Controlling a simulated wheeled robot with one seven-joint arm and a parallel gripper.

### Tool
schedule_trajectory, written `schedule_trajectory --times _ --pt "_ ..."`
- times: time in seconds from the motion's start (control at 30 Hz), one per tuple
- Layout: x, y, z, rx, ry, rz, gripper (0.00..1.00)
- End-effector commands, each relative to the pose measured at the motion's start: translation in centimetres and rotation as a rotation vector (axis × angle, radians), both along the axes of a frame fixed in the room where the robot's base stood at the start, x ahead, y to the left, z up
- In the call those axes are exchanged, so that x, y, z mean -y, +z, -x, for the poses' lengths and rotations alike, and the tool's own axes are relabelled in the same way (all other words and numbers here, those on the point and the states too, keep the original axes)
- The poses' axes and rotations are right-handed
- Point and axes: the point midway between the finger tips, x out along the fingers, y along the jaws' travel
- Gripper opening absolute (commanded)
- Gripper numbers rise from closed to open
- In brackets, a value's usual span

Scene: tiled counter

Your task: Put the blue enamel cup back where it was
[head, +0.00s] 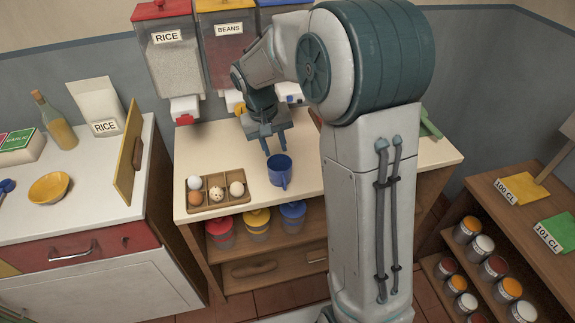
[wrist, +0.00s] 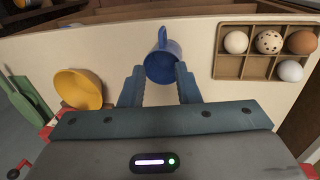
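The blue enamel cup (head: 281,171) stands upright on the pale counter top, just right of the egg tray, its handle toward the counter's front edge. The wrist view shows the cup (wrist: 162,66) at the fingertips, its handle pointing away from my gripper. My gripper (head: 275,150) points down at the cup from behind and above. In the wrist view my gripper (wrist: 159,72) has its fingers apart, one near each side of the cup. I cannot tell whether either finger touches it.
A wooden tray (head: 217,207) with several eggs sits left of the cup. A yellow bowl (wrist: 78,88) lies on the other side, seen in the wrist view. Rice (head: 166,60) and beans (head: 226,45) dispensers hang behind. Lidded jars (head: 257,222) stand on the shelf below.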

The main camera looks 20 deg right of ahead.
Motion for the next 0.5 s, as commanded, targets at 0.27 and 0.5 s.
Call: schedule_trajectory --times 0.27,0.5 --pt "1.4 4.4 6.8 0.069 0.01 -0.041 0.29" --pt "2.4 6.3 14.4 0.146 0.019 -0.101 0.29"
